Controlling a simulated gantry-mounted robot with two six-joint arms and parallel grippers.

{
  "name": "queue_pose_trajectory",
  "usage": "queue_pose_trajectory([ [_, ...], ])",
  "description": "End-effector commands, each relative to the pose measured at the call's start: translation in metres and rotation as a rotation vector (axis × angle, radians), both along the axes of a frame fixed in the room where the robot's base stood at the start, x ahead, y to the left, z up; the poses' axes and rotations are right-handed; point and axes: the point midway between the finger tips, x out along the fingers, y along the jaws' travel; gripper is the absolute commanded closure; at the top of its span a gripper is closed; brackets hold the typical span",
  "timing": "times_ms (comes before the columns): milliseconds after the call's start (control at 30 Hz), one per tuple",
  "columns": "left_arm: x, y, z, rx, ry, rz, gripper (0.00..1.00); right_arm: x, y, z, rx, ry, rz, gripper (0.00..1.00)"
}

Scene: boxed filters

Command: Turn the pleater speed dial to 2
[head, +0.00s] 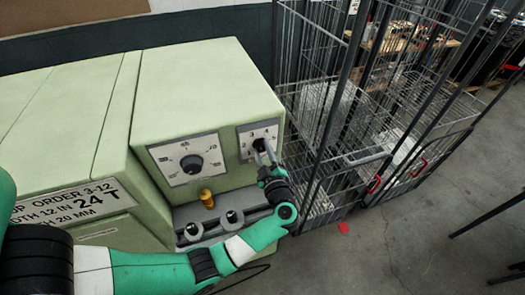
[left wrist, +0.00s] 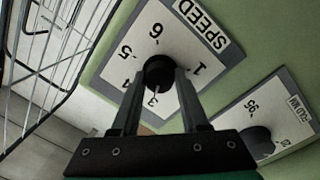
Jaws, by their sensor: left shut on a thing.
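The pleater speed dial is a dark round knob (head: 259,144) on a white numbered plate (head: 245,139) at the right of the green machine's front. My left gripper (head: 264,153) reaches it from the front and is shut on the knob. In the left wrist view the two fingers (left wrist: 164,78) close on either side of the black knob (left wrist: 157,66). The plate there reads SPEED, with 1, 3, 4, 5 and 6 showing around the knob. The 2 is hidden, apparently behind a finger. I cannot tell which number the knob points to. My right gripper is not in view.
A second dial (head: 191,163) sits to the left on its own plate, with a brass-coloured knob (head: 207,198) and two round fittings below. A wire cage cart (head: 322,130) stands close on the right.

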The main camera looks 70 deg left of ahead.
Motion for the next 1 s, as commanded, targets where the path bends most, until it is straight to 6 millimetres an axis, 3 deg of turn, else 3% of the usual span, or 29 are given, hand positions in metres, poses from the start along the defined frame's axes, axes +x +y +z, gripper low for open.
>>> queue_pose_trajectory([
  [367,0.0,0.0,-0.002,-0.012,-0.115,0.0,1.0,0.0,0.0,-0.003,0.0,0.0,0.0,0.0],
  [1000,0.0,0.001,-0.005,-0.061,-0.667,0.001,1.0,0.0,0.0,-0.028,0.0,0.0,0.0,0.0],
])
